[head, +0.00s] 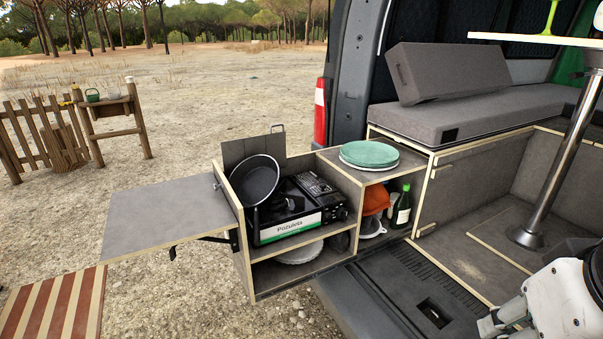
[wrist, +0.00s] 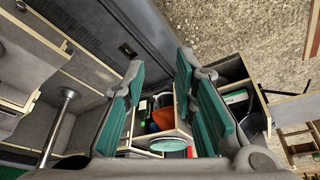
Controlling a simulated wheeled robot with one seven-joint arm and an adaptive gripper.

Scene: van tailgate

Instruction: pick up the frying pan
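The dark frying pan (head: 255,179) leans tilted on the left side of the portable camp stove (head: 300,208) in the pull-out kitchen box. Its handle is hard to make out in the head view. In the wrist view a dark shape by the stove (wrist: 237,97), partly behind a finger, may be the pan. My gripper (wrist: 155,95) is open and empty, its green-padded fingers apart.
Green and white plates (head: 369,155) sit on the box's right top. A bottle (head: 401,206) and an orange item (head: 376,199) stand below them. A flap table (head: 160,213) extends left. A metal table post (head: 560,160) stands at right. The space above the stove is open.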

